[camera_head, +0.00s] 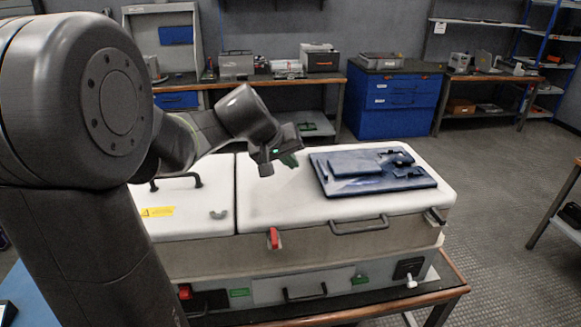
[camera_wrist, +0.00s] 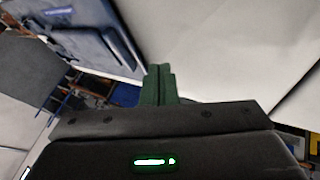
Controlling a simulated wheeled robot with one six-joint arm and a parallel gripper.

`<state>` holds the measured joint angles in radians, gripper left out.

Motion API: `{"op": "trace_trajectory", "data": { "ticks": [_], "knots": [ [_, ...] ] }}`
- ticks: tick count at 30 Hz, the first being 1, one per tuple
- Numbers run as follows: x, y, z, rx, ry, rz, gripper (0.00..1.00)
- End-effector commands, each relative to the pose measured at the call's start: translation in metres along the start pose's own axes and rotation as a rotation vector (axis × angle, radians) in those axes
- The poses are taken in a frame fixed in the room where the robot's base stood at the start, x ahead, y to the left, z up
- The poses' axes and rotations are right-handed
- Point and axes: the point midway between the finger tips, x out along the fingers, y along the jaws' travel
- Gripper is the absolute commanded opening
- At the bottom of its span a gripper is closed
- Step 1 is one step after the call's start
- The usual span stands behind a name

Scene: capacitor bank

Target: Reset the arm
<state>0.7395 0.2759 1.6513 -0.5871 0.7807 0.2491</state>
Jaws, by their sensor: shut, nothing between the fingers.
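My gripper (camera_head: 289,159) is above the white top of the capacitor bank (camera_head: 270,205), left of the blue panel. Its green fingers (camera_wrist: 160,84) are closed together in the wrist view, with nothing between them. The arm reaches in from the left in the head view. The blue panel (camera_head: 340,186) lies flat on the right part of the bank's lid, apart from the gripper. It also shows in the wrist view (camera_wrist: 90,55).
The bank's lid has dark handles (camera_head: 360,226) and a red latch (camera_head: 273,238). It stands on a table (camera_head: 452,290). Behind are a workbench (camera_head: 270,82), a blue cabinet (camera_head: 395,100) and shelves (camera_head: 545,60).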

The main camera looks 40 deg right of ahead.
Motion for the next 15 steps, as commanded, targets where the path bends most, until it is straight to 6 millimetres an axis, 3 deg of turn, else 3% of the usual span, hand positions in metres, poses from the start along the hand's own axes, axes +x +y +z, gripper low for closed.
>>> {"op": "trace_trajectory", "data": {
  "ticks": [9, 15],
  "knots": [
    [-0.059, 0.000, 0.000, 0.001, 0.002, -0.002, 0.00],
    [-0.078, 0.000, 0.000, 0.001, 0.000, -0.001, 0.00]
  ]
}}
